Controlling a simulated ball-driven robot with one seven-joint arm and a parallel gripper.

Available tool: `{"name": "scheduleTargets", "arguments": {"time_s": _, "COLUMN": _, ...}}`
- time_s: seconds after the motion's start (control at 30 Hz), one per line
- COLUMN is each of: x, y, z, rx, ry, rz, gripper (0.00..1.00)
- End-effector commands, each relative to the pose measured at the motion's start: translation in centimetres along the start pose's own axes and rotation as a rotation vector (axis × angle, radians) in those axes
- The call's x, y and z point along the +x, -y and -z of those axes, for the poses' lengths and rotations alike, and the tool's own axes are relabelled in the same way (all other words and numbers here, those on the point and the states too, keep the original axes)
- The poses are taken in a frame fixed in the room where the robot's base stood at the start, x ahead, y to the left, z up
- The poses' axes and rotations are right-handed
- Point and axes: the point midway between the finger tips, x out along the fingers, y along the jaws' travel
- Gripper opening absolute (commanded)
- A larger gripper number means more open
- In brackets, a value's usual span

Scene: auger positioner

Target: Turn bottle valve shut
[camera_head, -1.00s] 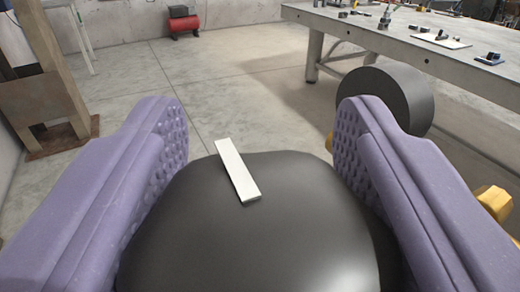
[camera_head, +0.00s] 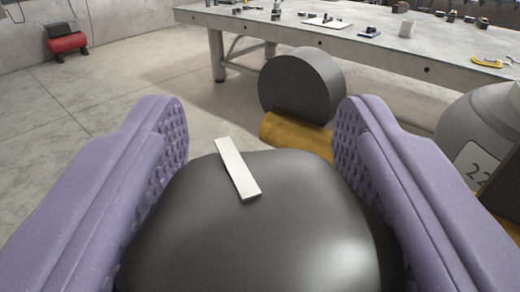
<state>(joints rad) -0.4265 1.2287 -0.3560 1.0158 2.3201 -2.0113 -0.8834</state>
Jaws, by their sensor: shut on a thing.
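A large dark grey rounded knob (camera_head: 260,240), which looks like the valve's handle, fills the lower middle of the view. A flat white strip (camera_head: 237,168) lies on its top, slightly tilted. My gripper (camera_head: 262,130) has its two purple, dimpled fingers on either side of the knob and is shut on it. The knob hides whatever is beneath it. A grey rounded bottle-like body (camera_head: 478,125) marked "22" stands at the right edge, partly cut off.
A dark round disc (camera_head: 300,86) with a yellow-brown part (camera_head: 292,132) below it stands just beyond the knob. A long grey workbench (camera_head: 300,30) with small tools crosses the back. A red compressor (camera_head: 66,40) sits by the far left wall. The left floor is clear.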

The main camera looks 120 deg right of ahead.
Motion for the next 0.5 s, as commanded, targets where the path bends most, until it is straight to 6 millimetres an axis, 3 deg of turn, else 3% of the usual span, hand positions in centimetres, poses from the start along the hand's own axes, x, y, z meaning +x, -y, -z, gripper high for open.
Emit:
{"name": "scheduleTargets", "arguments": {"time_s": 0.17, "x": 0.05, "y": -0.04, "z": -0.16, "rx": -0.003, "ry": -0.001, "rz": -0.001, "gripper": 0.24}}
{"name": "scheduleTargets", "arguments": {"time_s": 0.2, "x": 0.05, "y": -0.04, "z": -0.16, "rx": -0.003, "ry": -0.001, "rz": 0.0, "gripper": 0.59}}
{"name": "scheduleTargets", "arguments": {"time_s": 0.3, "x": 0.04, "y": -0.03, "z": -0.13, "rx": -0.002, "ry": -0.001, "rz": 0.0, "gripper": 0.78}}
{"name": "scheduleTargets", "arguments": {"time_s": 0.5, "x": 0.03, "y": -0.01, "z": -0.07, "rx": -0.001, "ry": -0.001, "rz": 0.001, "gripper": 0.78}}
